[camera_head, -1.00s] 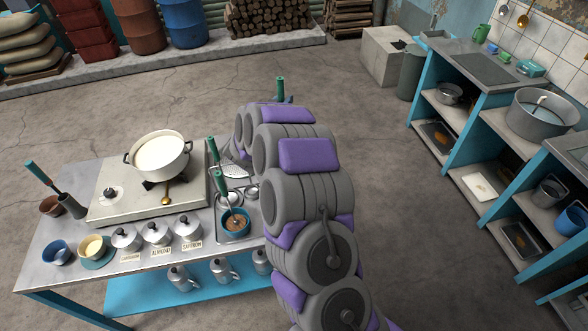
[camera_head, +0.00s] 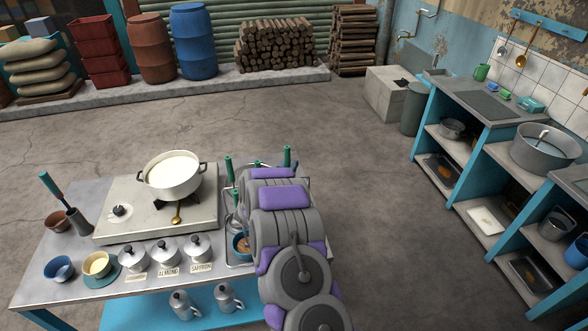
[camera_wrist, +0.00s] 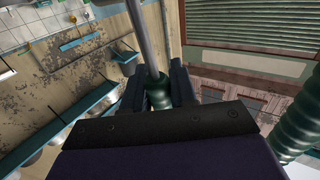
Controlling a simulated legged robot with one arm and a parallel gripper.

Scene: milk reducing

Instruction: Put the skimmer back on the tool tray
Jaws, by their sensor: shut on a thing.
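My gripper (camera_wrist: 157,88) is shut on a dark green handle (camera_wrist: 158,97) in the wrist view, with a metal rod (camera_wrist: 140,35) running up from it. I take this to be the skimmer; its perforated head is not clearly visible. In the head view my arm hides the gripper, and an upright green handle (camera_head: 287,157) shows just beyond it. The metal tool tray (camera_head: 240,265) is at the right of the table, largely hidden by my arm. A blue cup of brown contents (camera_head: 241,246) stands on it. Whether the skimmer touches the tray cannot be told.
Another green handle (camera_head: 228,168) stands at the tray's left side. A ribbed green handle (camera_wrist: 294,135) is close at the right in the wrist view. A white pot of milk (camera_head: 172,175) sits on the stove (camera_head: 125,225). Lidded pots (camera_head: 165,252) line the front.

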